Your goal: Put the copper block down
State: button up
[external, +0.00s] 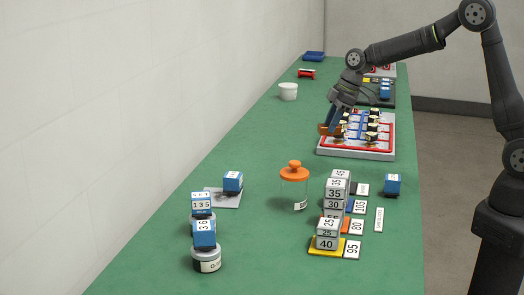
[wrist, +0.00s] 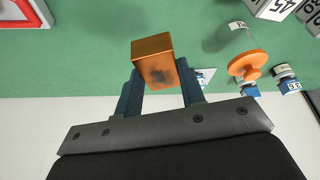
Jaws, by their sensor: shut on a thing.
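The copper block (wrist: 152,48) is an orange-brown cuboid with a dark smudge on its near face. My gripper (wrist: 158,82) is shut on it, with one blue finger on each side in the wrist view. In the external view my gripper (external: 333,122) points down at the left edge of the red-and-white tray, and the copper block (external: 325,129) shows at its fingertips. The block appears held above the green table; the exact gap below it cannot be told.
The red-rimmed tray (external: 355,154) with several items is close by my gripper. A jar with an orange lid (external: 294,172), grey number blocks (external: 336,190) and blue blocks on jars (external: 204,234) stand nearer the camera. A white cup (external: 288,91) stands farther back. Green table (external: 255,140) left of the tray is clear.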

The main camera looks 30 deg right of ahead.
jog(key=f, duration=0.3)
jog(key=a+f, duration=0.1)
jog(key=shift+s+f, duration=0.1)
jog(key=shift+f, duration=0.3)
jog(key=a+f, duration=0.2)
jog(key=a, duration=0.1)
jog(key=s+a+f, duration=0.1)
jog(key=a+f, duration=0.1)
jog(key=a, duration=0.2)
jog(key=s+a+f, duration=0.1)
jog(key=a+f, duration=0.1)
jog(key=a, duration=0.1)
jog(key=shift+a+f, duration=0.35)
jog(key=shift+a, duration=0.05)
jog(key=shift+f, duration=1.95)
jog(key=shift+f, duration=0.15)
jog(key=o, duration=1.2)
jog(key=shift+d+r, duration=0.1)
jog(key=shift+r, duration=0.35)
jog(key=v, duration=1.1)
